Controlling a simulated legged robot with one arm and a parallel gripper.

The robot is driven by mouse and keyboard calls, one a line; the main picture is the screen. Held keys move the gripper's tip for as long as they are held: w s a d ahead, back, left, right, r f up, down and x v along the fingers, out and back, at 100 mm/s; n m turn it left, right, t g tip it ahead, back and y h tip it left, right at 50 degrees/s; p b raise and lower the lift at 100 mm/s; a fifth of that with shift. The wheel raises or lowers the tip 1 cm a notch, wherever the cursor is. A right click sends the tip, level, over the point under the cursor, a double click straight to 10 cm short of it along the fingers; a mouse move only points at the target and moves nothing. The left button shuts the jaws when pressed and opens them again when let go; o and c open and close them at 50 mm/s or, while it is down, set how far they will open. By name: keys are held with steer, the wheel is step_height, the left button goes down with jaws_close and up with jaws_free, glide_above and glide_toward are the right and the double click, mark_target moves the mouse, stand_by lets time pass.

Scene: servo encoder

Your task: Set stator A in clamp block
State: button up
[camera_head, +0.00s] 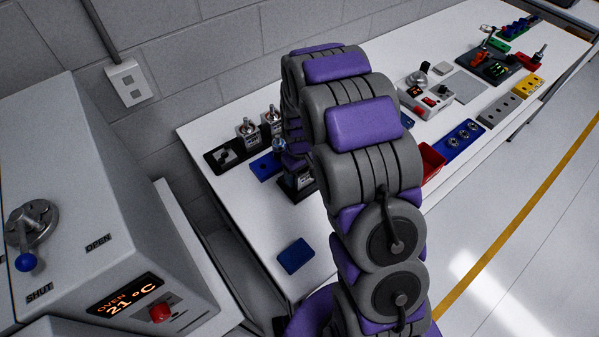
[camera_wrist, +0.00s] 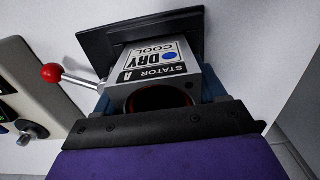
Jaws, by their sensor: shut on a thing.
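In the wrist view, stator A (camera_wrist: 154,72), a grey metal housing with a white "DRY COOL" label and a dark round bore, sits between the two black jaws of my gripper (camera_wrist: 153,78). The jaws are shut on it. A blue body (camera_wrist: 103,106) shows beside and under the stator, with a red-ball lever (camera_wrist: 54,73) at its left. It looks like the clamp block; I cannot tell whether the stator touches its seat. In the head view my arm hides much of this area.
The head view shows a black stand with metal-topped units (camera_head: 246,130) left of my arm. A grey instrument box (camera_head: 427,97), a red bin (camera_head: 432,160) and a blue tray (camera_head: 461,140) lie to the right. The oven (camera_head: 120,240) is at left. The near-left tabletop is mostly clear.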

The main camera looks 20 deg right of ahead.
steer(key=o, duration=1.6)
steer(key=shift+r, duration=0.1)
steer(key=shift+r+p, duration=1.1)
steer(key=shift+r, duration=1.95)
steer(key=shift+r, duration=0.1)
steer(key=s+r+m, duration=0.1)
steer(key=s+r, duration=0.5)
steer(key=s, duration=0.5)
steer(key=s+r+m+g, duration=0.1)
steer(key=s+r+m, duration=0.1)
steer(key=s+r, duration=0.4)
steer(key=s+r+m, duration=0.1)
steer(key=s+r, duration=0.5)
steer(key=s, duration=1.1)
steer(key=shift+s+m+g+b, duration=0.1)
steer(key=shift+m+g+b, duration=0.2)
steer(key=shift+g+b, duration=0.1)
